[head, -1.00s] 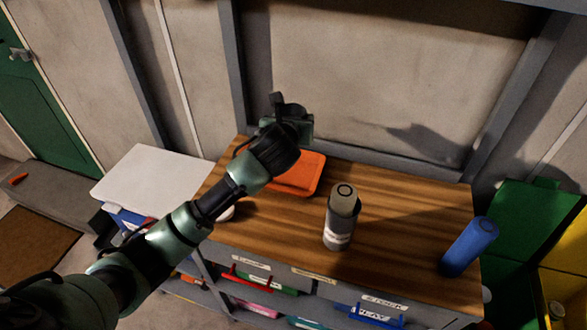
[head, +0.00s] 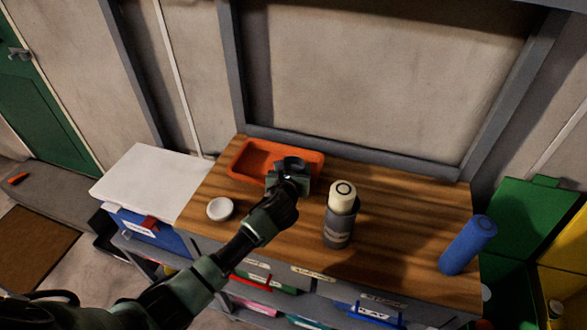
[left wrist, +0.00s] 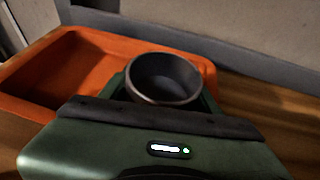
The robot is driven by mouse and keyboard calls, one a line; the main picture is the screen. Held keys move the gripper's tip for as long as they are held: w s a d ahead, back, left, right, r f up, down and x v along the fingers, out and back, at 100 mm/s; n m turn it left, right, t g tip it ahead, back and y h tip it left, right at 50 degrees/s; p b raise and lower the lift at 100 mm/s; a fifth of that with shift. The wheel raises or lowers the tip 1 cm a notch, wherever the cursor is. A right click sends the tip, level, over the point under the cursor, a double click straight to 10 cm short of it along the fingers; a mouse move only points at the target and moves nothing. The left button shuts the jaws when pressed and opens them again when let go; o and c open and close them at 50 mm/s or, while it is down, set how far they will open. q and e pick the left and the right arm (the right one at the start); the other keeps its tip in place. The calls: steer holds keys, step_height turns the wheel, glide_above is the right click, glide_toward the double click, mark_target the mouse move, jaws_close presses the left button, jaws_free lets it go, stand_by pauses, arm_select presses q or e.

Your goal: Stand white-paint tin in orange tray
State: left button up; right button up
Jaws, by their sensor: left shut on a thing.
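My left gripper (head: 288,182) is shut on a dark grey, round, open-topped tin or cup. It shows in the left wrist view (left wrist: 164,79), upright or nearly so, its lower part hidden by the gripper. I cannot tell whether it holds white paint. The orange tray (head: 236,171) lies at the back left of the wooden worktop; its rim also shows in the left wrist view (left wrist: 30,105). The held thing is at the tray's front right side; I cannot tell whether it is over or beside the rim. A small white round thing (head: 220,209) lies front left of the tray. My right gripper is out of view.
A grey bottle with a cream cap (head: 340,222) stands on the worktop (head: 400,235), right of my gripper. A blue cylinder (head: 468,245) stands at the right end. A white-topped box (head: 150,183) is to the left. The wall is close behind.

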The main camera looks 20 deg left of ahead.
arm_select(q)
steer(key=shift+f, duration=0.1)
steer(key=o, duration=1.3)
steer(key=shift+c, duration=0.2)
steer(key=shift+s+r, duration=0.2)
steer(key=shift+s, duration=0.05)
steer(key=v, duration=1.1)
steer(key=shift+s+d+r, duration=0.1)
steer(key=shift+s+r, duration=0.05)
steer(key=shift+s, duration=0.1)
